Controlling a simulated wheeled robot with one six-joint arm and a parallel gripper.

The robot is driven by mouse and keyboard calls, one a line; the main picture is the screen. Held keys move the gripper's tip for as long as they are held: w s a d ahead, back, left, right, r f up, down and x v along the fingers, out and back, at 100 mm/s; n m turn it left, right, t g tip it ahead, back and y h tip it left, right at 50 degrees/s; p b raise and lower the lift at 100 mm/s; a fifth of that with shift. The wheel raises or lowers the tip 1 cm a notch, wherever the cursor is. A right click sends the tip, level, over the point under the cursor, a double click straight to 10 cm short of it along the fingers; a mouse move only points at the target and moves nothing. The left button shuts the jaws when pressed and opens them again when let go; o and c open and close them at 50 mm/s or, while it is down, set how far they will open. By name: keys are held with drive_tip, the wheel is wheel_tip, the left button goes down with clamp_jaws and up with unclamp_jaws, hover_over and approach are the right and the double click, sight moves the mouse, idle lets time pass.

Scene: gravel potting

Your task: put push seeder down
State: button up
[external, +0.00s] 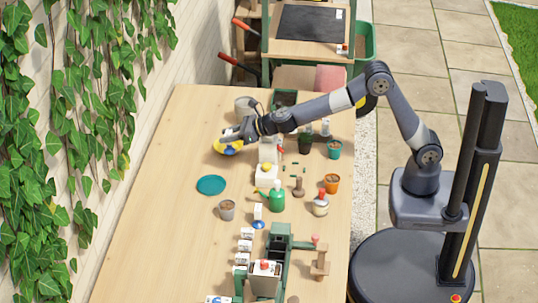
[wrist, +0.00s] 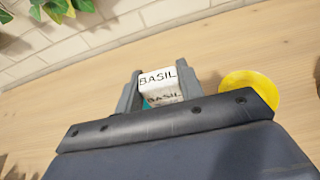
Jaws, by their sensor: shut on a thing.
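My gripper (wrist: 155,92) is shut on a small white thing (wrist: 160,76) lettered "BASIL", with a bit of teal low between the fingers. I cannot tell whether this is the push seeder; most of what is held is hidden by the fingers and wrist. In the external view my gripper (external: 232,133) is low over the far left part of the table, by a yellow round dish (external: 222,150). The dish also shows right of the fingers in the wrist view (wrist: 252,88), apart from them. I cannot tell whether the held thing touches the table.
A teal saucer (external: 211,185) lies nearer on the wooden table (external: 170,220). A grey pot (external: 227,210), a green watering can (external: 276,197) and an orange pot (external: 332,184) stand nearby. Several white packets line the near middle. The table's left side is clear up to the brick wall.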

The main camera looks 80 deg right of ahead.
drive_tip(key=w+d, duration=0.3)
drive_tip(key=d, duration=1.1)
wheel_tip(320, 180, down, 9)
drive_tip(key=b, duration=0.9)
drive_tip(key=shift+w+f+b, duration=0.1)
drive_tip(key=shift+f+b, duration=0.05)
drive_tip(key=shift+b, duration=0.25)
drive_tip(key=shift+f, duration=0.15)
drive_tip(key=o, duration=1)
drive_tip(key=shift+r, duration=0.2)
drive_tip(key=b+v, duration=0.2)
drive_tip(key=v, duration=1)
drive_tip(key=shift+f, duration=0.15)
